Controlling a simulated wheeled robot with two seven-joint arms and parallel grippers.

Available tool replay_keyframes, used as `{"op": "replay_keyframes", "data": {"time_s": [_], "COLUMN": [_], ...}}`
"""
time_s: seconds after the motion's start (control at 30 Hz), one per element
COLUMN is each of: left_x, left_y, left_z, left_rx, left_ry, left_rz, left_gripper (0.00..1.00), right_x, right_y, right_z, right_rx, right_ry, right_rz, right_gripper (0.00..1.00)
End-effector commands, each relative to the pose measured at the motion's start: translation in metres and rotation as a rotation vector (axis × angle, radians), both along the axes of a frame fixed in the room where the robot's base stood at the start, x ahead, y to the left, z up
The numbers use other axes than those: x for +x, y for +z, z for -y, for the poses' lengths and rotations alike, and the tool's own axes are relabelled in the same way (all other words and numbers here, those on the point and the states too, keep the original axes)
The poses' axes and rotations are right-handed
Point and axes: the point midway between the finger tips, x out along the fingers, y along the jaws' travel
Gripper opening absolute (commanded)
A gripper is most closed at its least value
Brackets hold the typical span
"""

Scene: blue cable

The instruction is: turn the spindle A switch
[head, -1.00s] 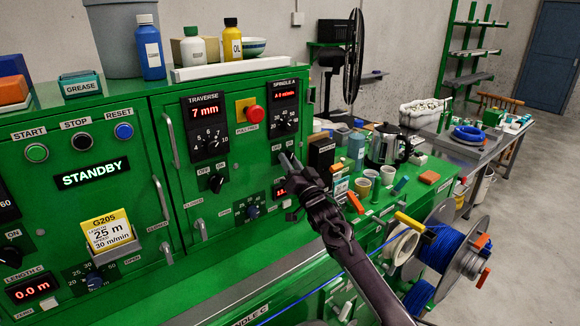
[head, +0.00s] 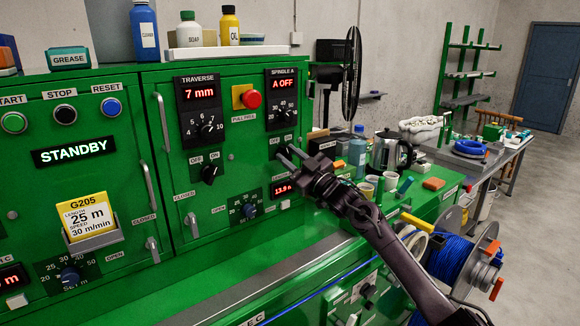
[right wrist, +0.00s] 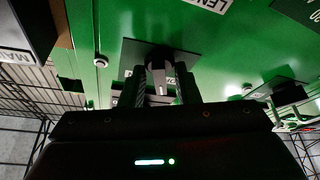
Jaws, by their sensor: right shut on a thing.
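The spindle A panel (head: 284,98) is on the green machine's front, with a red readout (head: 284,87) that reads A OFF. Below its dial is the small spindle A switch, labelled OFF and ON. My left gripper is not in view.
The traverse panel (head: 204,110) and red pull-peg button (head: 251,99) are to the left. The traverse switch (head: 210,173) is lower left. A fan (head: 351,75), kettle (head: 390,150) and cups stand right of the gripper. A blue cable spool (head: 452,258) is lower right.

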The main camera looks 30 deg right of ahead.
Motion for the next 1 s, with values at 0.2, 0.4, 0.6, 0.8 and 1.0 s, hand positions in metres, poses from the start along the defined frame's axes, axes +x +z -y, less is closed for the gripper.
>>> {"op": "replay_keyframes", "data": {"time_s": [0.2, 0.4, 0.6, 0.8, 1.0], "left_x": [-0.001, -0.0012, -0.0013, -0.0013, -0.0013], "left_y": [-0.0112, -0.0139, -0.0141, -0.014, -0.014], "left_z": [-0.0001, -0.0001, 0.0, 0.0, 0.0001], "left_rx": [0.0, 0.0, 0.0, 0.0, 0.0], "left_ry": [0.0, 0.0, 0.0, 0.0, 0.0], "left_rz": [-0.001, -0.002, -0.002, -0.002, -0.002], "left_gripper": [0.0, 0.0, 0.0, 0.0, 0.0], "right_x": [0.0002, 0.0004, 0.0004, 0.0003, 0.0003], "right_y": [-0.0017, -0.0011, -0.0005, -0.0005, -0.0004], "right_z": [0.0011, 0.0008, 0.0006, 0.0005, 0.0005], "right_rx": [-0.098, -0.137, -0.146, -0.145, -0.145], "right_ry": [-0.001, -0.001, 0.0, 0.0, 0.0], "right_rz": [0.005, 0.008, 0.009, 0.009, 0.009], "right_gripper": [0.06, 0.06, 0.06, 0.06, 0.33]}}
